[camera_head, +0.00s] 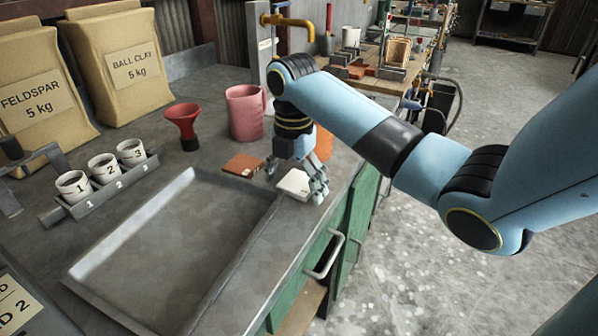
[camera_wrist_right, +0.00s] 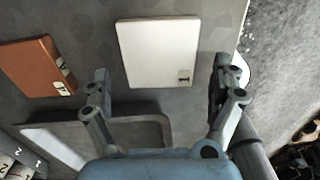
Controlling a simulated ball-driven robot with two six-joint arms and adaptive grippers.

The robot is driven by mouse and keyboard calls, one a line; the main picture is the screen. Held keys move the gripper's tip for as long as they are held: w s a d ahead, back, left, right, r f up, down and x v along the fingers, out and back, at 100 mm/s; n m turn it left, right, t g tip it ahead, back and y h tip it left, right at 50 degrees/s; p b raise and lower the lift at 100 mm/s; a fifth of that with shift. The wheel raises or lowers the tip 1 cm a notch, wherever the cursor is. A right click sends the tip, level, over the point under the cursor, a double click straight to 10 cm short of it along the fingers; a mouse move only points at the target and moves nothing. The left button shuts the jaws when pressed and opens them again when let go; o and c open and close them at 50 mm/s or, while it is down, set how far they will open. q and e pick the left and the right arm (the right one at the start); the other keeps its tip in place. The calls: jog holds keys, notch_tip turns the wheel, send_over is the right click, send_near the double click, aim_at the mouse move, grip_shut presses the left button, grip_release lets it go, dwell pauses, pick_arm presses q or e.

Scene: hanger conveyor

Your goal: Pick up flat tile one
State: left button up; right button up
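A flat white tile (camera_head: 294,184) lies on the grey bench top near its right edge. In the right wrist view the white tile (camera_wrist_right: 157,50) shows a small dark mark like a 1 in one corner. My right gripper (camera_wrist_right: 161,72) is open, with one finger to each side of the tile and nothing between them. In the head view my right gripper (camera_head: 295,180) points down over the tile and hides part of it. A flat orange-brown tile (camera_head: 243,165) lies to its left; it also shows in the right wrist view (camera_wrist_right: 32,66). My left gripper is out of view.
A large shallow metal tray (camera_head: 150,235) lies close in front of the tiles. A pink jug (camera_head: 245,113) and a red funnel (camera_head: 184,122) stand behind. Numbered cups (camera_head: 103,167) sit in a rack at left. The bench edge drops off at right.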

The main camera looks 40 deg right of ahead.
aim_at(294, 187)
jog(key=c, duration=1.3)
notch_tip(294, 187, up, 9)
jog(key=p, duration=0.2)
notch_tip(294, 187, down, 7)
jog(key=b, duration=0.6)
jog(key=shift+s+r+b, duration=0.1)
jog(key=shift+b, duration=0.3)
jog(key=shift+r, duration=0.2)
